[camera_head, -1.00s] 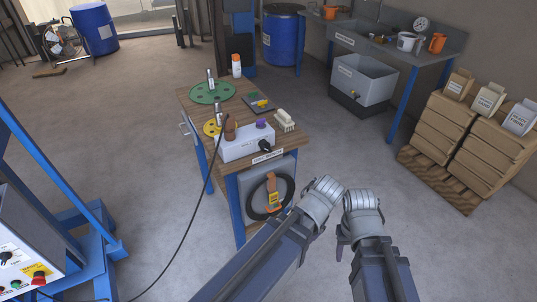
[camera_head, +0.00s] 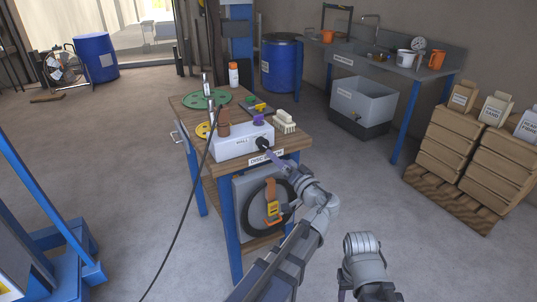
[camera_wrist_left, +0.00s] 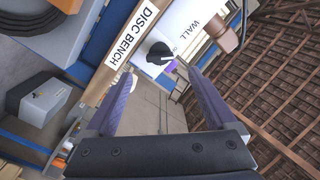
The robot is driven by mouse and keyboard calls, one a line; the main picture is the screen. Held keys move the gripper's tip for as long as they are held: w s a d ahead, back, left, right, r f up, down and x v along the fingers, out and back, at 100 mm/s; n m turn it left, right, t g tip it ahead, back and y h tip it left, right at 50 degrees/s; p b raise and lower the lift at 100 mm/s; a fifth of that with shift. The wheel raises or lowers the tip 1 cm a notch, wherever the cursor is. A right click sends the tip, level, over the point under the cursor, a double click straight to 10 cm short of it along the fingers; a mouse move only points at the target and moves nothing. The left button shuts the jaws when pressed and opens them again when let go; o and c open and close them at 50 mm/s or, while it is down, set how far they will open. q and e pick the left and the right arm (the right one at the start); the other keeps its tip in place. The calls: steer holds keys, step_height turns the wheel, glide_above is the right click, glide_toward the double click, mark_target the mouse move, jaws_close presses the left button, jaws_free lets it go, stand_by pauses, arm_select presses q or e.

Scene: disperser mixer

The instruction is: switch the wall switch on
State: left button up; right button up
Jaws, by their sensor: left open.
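A white switch box (camera_head: 238,142) marked WALL sits at the front of the wooden bench. Its black knob (camera_head: 263,143) is on the front right. The box (camera_wrist_left: 180,25) and the knob (camera_wrist_left: 158,52) also show in the left wrist view; the knob has a white pointer mark. My left gripper (camera_head: 275,158) is open and empty, just in front of the knob. In the left wrist view the knob lies beyond and between the two fingertips (camera_wrist_left: 160,77), apart from them. My right wrist is low in the head view; its jaws are not clear.
The bench (camera_head: 290,145) carries a green disc (camera_head: 206,99), a white brush-like block (camera_head: 285,121) and a brown-handled part (camera_head: 224,123). A coiled black cable with an orange strap (camera_head: 271,203) hangs below. Stacked sacks (camera_head: 455,150) stand right. The floor between is clear.

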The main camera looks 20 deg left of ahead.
mark_target(267, 148)
arm_select(q)
steer(key=x, duration=0.7)
steer(key=shift+w+a, duration=0.15)
steer(key=shift+a, duration=0.1)
steer(key=c, duration=1.4)
